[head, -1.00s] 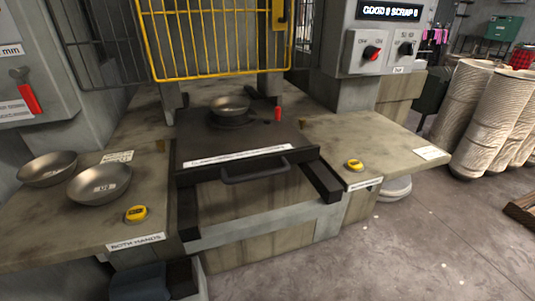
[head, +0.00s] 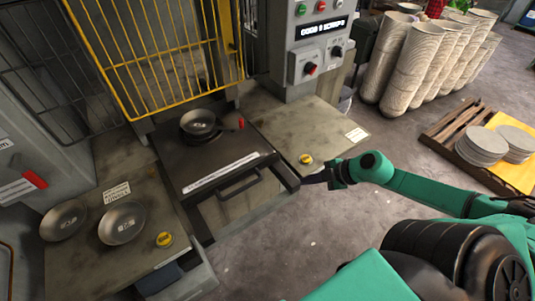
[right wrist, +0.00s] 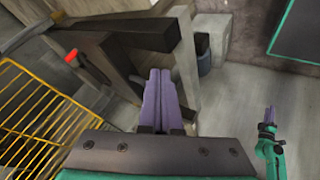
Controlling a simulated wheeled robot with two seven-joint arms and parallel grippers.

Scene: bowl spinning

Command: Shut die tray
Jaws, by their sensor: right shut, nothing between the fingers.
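The die tray (head: 186,171) is a dark, flat drawer pulled out toward me between two side tables, with a white label strip and a bar handle (head: 238,186) on its front. A metal bowl (head: 199,122) sits on a dark round die near its back. My right gripper (head: 312,179) is shut and empty, right of the tray's front right corner and apart from the handle. In the right wrist view its purple fingers (right wrist: 160,90) are together, below the dark tray frame. A small green arm end at that view's right edge appears to be my left gripper (right wrist: 269,112); its jaws are too small to read.
Two bowls (head: 122,223) lie on the left table, with a yellow button (head: 164,239). The right table has another yellow button (head: 305,159). A yellow guard cage (head: 165,50) stands raised behind the tray. Floor in front is clear.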

